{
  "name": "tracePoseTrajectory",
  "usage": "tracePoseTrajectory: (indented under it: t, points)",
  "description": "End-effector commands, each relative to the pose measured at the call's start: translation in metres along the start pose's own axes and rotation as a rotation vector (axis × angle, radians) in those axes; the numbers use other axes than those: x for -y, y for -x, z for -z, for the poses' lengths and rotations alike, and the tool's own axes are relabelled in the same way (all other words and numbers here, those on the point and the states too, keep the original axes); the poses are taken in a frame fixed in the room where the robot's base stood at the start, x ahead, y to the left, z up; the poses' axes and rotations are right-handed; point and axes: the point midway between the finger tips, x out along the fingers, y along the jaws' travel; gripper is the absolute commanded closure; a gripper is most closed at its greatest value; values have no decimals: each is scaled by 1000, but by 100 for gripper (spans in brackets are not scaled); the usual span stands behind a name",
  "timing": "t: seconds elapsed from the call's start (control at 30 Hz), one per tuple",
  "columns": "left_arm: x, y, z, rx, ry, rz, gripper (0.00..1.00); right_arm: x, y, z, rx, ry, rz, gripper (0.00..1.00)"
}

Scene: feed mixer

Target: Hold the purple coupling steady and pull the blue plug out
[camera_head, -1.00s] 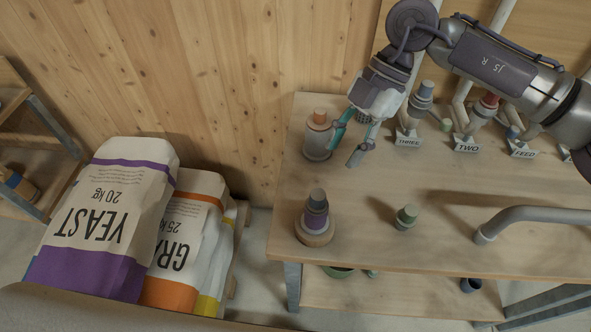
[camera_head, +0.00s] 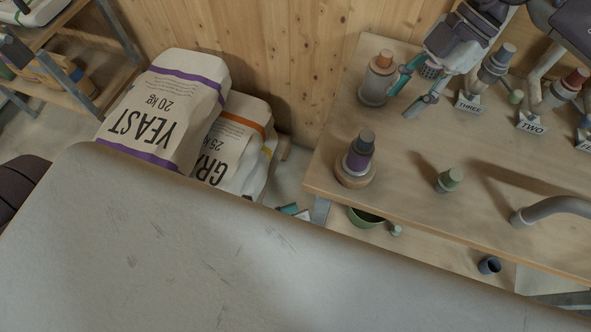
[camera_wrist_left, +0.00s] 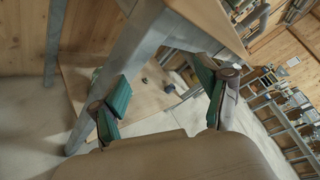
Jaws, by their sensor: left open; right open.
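The purple coupling (camera_head: 357,162) stands upright on a round wooden base near the bench's front left corner. A dull blue-grey plug (camera_head: 364,141), which looks like the blue plug, sits in its top. My left gripper (camera_head: 296,212) shows only its teal fingertips, low beside the bench corner and left of the coupling; a large grey surface close to the camera hides the rest. In the left wrist view (camera_wrist_left: 160,78) its fingers are spread, with a grey bench leg behind them. My right gripper (camera_head: 413,90) is open and empty above the bench, behind and right of the coupling.
An orange-topped coupling (camera_head: 377,80) stands at the back left of the bench (camera_head: 440,218). A small green plug (camera_head: 448,180), a grey pipe (camera_head: 550,210) and labelled ports (camera_head: 532,122) are to the right. A lower shelf holds a green bowl (camera_head: 366,218). Sacks (camera_head: 165,115) stand left.

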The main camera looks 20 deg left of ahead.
Motion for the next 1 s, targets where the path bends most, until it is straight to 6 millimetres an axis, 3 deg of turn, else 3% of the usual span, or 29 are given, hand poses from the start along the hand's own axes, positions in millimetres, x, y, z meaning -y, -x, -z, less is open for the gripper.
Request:
tracePoseTrajectory:
  t: [0.03,0.1,0.17,0.2,0.3,0.4,0.5,0.77,1.0]
  points:
    - [31,1,-3,-22,-137,84,24,0,0,0,0,0,0,58]
    - [71,4,-3,-43,-335,200,24,0,0,0,0,0,0,58]
    - [102,9,-4,-49,-502,295,24,0,0,0,0,0,0,58]
    - [116,12,-17,-34,-644,333,24,0,0,0,0,0,0,58]
    - [109,10,-60,22,-825,287,24,0,0,0,0,0,0,58]
    - [103,10,-88,58,-905,243,24,0,0,0,0,0,0,58]
    - [100,10,-104,78,-947,216,24,0,0,0,0,0,0,58]
    - [100,4,-111,88,-963,203,24,0,0,0,0,0,0,58]
    - [107,-31,-111,91,-962,204,24,0,0,0,0,0,0,58]
